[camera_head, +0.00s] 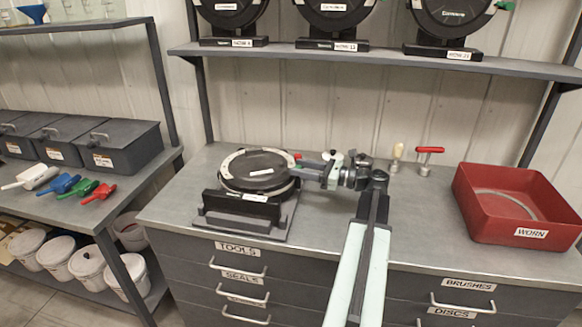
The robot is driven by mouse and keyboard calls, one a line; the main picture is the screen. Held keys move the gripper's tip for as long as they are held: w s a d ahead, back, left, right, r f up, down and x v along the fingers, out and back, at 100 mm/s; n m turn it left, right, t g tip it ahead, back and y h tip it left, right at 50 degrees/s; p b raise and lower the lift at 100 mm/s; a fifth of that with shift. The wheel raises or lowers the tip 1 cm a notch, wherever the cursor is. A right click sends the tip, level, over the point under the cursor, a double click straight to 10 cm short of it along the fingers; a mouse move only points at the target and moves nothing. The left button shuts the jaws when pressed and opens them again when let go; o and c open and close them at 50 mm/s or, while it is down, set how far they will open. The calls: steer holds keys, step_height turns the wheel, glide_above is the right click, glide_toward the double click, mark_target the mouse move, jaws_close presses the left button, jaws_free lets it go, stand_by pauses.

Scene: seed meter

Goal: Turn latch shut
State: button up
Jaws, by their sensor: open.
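The seed meter (240,186) lies on its dark stand on the grey workbench, with its round black cover (256,167) facing up inside a pale ring. A small red piece (298,156), probably the end of the latch, shows at the meter's right rim. My gripper (307,167) reaches in from the right with its open jaws close to this piece. At this size I cannot tell whether the jaws touch it or have it between them. The rest of the latch and its exact angle are not clear.
A red bin (516,238) labelled WORN stands at the right, with a thin pale ring inside. A red-handled tool (428,158) and a cream-handled tool (397,153) stand behind my arm. A shelf (380,55) with several meters hangs above. The bench front between meter and arm is clear.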

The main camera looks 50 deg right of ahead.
steer(key=v, duration=0.3)
steer(key=shift+s+d, duration=0.2)
steer(key=shift+s, duration=0.2)
